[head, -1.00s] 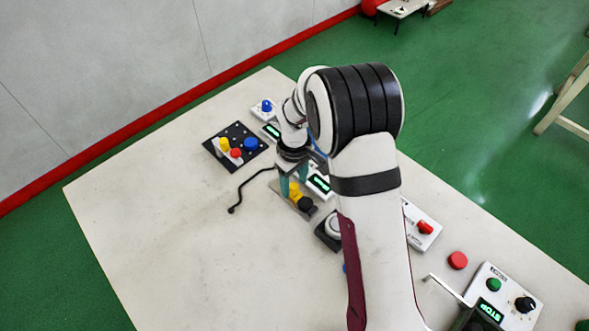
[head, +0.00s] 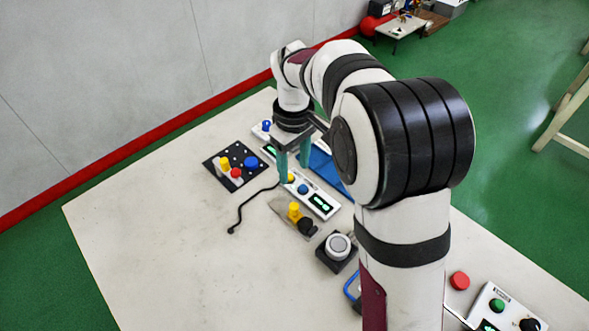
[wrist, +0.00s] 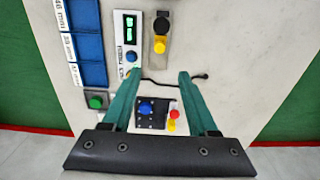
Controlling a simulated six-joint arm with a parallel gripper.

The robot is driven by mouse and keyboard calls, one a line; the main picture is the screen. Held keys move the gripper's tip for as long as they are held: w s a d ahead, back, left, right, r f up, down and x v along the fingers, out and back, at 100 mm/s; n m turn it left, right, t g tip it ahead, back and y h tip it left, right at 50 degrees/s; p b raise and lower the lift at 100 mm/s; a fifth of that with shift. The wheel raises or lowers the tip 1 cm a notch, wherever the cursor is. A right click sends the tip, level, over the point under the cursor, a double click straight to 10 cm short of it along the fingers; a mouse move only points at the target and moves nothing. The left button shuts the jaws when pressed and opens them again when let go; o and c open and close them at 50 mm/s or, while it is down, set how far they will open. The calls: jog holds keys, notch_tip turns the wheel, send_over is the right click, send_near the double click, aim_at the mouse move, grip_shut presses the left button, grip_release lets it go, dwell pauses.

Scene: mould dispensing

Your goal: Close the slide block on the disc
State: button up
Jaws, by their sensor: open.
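My gripper (head: 294,172) is open and empty, with its teal fingers pointing down near the display panel. In the wrist view my gripper (wrist: 160,73) has its fingers spread. A grey plate carries a yellow knob (head: 294,212) and a black knob (head: 307,227), in front of my gripper and apart from it. The yellow knob (wrist: 159,46) and black knob (wrist: 161,26) also show at the top of the wrist view. A round silver disc (head: 338,245) sits on a black base to their right. I cannot tell which part is the slide block.
A black board (head: 221,172) with yellow, red and blue pieces lies at left. A display panel (head: 320,202) and blue trays (wrist: 86,45) are close to my gripper. A black cable (head: 238,215) lies on the table. The left front of the table is clear.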

aim_at(294, 206)
notch_tip(294, 206, down, 16)
jog(key=shift+r, duration=0.2)
